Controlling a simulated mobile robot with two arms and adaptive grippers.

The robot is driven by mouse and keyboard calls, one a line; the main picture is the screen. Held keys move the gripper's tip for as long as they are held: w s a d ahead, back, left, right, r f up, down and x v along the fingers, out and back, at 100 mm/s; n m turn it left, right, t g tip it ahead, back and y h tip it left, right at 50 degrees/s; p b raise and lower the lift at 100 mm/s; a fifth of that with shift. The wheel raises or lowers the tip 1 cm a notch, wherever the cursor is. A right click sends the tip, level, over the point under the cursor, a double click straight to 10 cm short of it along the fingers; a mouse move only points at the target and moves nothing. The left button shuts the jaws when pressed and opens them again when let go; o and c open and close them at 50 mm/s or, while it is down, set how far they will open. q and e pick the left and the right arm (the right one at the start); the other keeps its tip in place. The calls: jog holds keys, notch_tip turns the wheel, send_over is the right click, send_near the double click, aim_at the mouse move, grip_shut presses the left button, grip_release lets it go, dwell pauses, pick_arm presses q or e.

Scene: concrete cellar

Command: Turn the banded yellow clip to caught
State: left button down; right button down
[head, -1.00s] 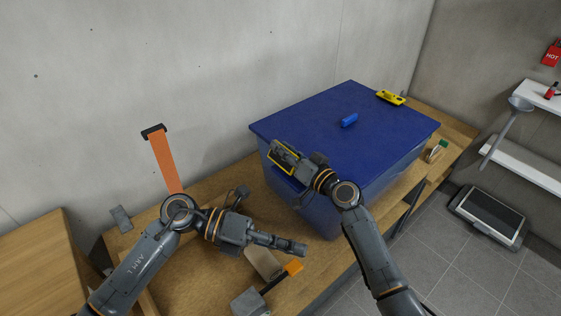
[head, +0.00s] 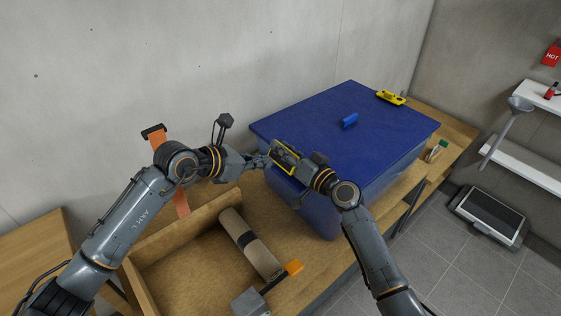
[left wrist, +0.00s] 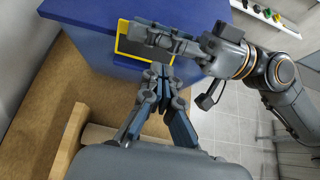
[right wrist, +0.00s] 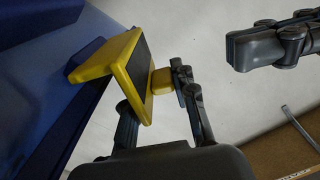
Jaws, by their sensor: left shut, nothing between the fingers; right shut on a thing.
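The banded yellow clip (right wrist: 105,62), yellow with a dark band, is at the near-left edge of the blue box (head: 315,115). It shows partly behind my right gripper in the head view (head: 280,163) and as a yellow frame in the left wrist view (left wrist: 122,40). My right gripper (right wrist: 158,98) is shut on the clip, with a finger at its small yellow tab. My left gripper (head: 264,160) is shut and empty, just left of the clip; it also shows in the left wrist view (left wrist: 158,75) and, apart from the clip, in the right wrist view (right wrist: 232,50).
A second yellow clip (head: 390,97) is at the lid's far right edge. A blue handle (head: 349,120) is on the lid. An open wooden tray (head: 185,228), a tan roll with a dark band (head: 250,243) and an orange-ended tool (head: 293,267) are at the near left.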

aim_at(284, 161)
jog(key=shift+r, duration=0.2)
pick_arm(q)
jog(key=x, duration=0.7)
jog(key=shift+s, duration=0.1)
jog(key=shift+w+d+f, duration=0.1)
jog(key=shift+w+d, duration=0.2)
jog(key=shift+d, duration=0.05)
pick_arm(e)
jog(key=shift+s+a+r, duration=0.1)
jog(key=shift+a, duration=0.15)
jog(key=c, duration=1.2)
grip_release()
jog(key=shift+s, duration=0.15)
pick_arm(q)
jog(key=shift+s, duration=0.1)
jog(key=shift+d, duration=0.1)
pick_arm(e)
jog(key=shift+d+f, duration=0.1)
jog(key=shift+f, duration=0.1)
